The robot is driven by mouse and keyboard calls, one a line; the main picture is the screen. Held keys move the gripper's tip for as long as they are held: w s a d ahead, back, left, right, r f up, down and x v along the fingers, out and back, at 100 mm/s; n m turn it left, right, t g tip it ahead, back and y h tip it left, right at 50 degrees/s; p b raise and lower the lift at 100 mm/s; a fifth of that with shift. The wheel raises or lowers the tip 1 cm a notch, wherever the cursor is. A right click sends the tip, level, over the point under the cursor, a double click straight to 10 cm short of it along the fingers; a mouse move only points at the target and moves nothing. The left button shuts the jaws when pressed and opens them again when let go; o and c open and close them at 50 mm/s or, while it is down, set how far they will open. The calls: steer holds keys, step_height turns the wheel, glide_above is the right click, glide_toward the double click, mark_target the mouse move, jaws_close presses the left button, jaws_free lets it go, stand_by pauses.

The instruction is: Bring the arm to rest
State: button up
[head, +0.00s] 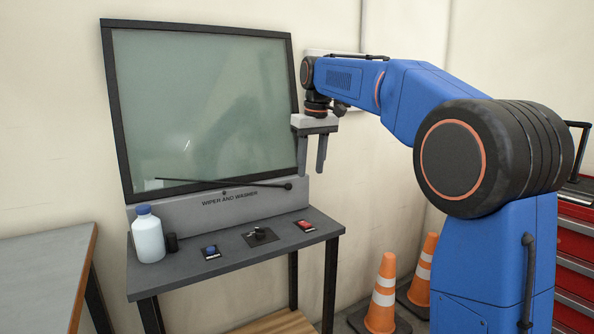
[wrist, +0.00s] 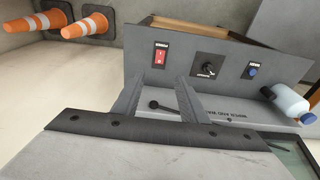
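My gripper (head: 312,171) hangs from my blue arm, pointing down, at the right edge of the framed glass panel in the head view. Its two fingers are apart with nothing between them. It is above the right part of the grey bench (head: 215,262), clear of the bench top. In the wrist view my gripper (wrist: 158,85) shows both fingers spread over the bench, with the red switch (wrist: 161,55) beyond them. My arm is bent, its forearm reaching left from the large black joint.
The bench carries a red switch (head: 305,225), a black knob (head: 260,236), a blue button (head: 210,251) and a white bottle (head: 148,237). The glass panel (head: 205,105) with a wiper (head: 230,184) stands behind. Orange cones (head: 384,292) and a red tool cabinet (head: 575,245) are at right.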

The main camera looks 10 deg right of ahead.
steer(key=s+d+f+m+t, duration=0.15)
steer(key=s+f, duration=0.35)
steer(key=s, duration=0.6)
steer(key=s+d+f, duration=0.2)
steer(key=s+f, duration=0.3)
steer(key=s, duration=0.5)
steer(key=s+d+f+m+t, duration=0.15)
steer(key=s+f, duration=0.35)
steer(key=s, duration=0.6)
steer(key=s+d+f, duration=0.1)
steer(key=s+f, duration=0.8)
steer(key=f, duration=0.1)
steer(key=shift+m, duration=0.3)
steer(key=shift+d+f, duration=0.1)
